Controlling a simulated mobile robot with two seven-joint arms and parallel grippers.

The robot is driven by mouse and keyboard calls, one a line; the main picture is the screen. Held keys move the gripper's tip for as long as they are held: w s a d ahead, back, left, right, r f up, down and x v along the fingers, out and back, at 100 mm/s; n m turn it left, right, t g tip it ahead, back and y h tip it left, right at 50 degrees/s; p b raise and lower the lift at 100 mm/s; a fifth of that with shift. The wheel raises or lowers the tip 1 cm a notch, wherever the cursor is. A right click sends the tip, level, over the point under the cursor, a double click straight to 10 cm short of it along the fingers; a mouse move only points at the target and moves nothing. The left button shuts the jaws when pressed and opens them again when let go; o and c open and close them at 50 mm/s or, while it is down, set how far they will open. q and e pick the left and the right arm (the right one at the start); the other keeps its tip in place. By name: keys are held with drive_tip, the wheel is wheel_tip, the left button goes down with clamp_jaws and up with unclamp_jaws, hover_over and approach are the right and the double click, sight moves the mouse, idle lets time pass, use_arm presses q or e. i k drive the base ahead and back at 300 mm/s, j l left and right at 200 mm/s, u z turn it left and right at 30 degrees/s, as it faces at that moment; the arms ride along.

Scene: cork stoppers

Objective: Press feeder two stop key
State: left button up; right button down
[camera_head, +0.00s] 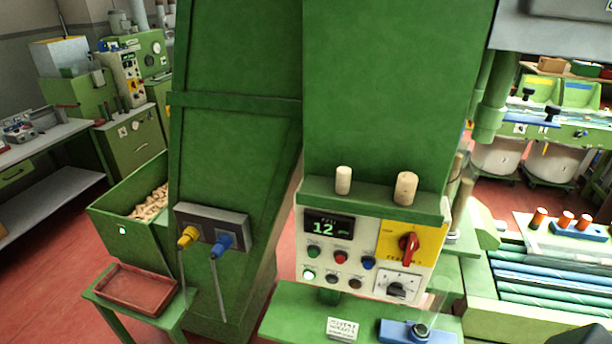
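A control panel (322,268) on the green machine faces me right of the picture's middle. Its display (328,229) reads 12 in green. Below it are a green button (313,252), a red button (340,257) and a blue button (368,263). Labels are too small to read, so I cannot tell which key is feeder two stop.
A red rotary switch (408,247) on yellow and a black knob (397,288) sit on the panel's right. Two corks (343,180) (406,188) stand on the ledge above. A small sign (342,328) and a blue fixture (405,332) are on the shelf below.

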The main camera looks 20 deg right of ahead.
sight(339, 259)
drive_tip(key=l+z, duration=0.1)
drive_tip(key=z, duration=0.6)
drive_tip(key=i, duration=0.35)
drive_tip(key=l+u, duration=0.25)
drive_tip(key=l, duration=0.2)
drive_tip(key=k+l+u, duration=0.1)
drive_tip(key=l+u, duration=0.15)
drive_tip(key=l, duration=0.15)
drive_tip(key=k+l+u, duration=0.25)
drive_tip(key=l, duration=0.15)
drive_tip(key=l+u, duration=0.25)
drive_tip(key=l, duration=0.15)
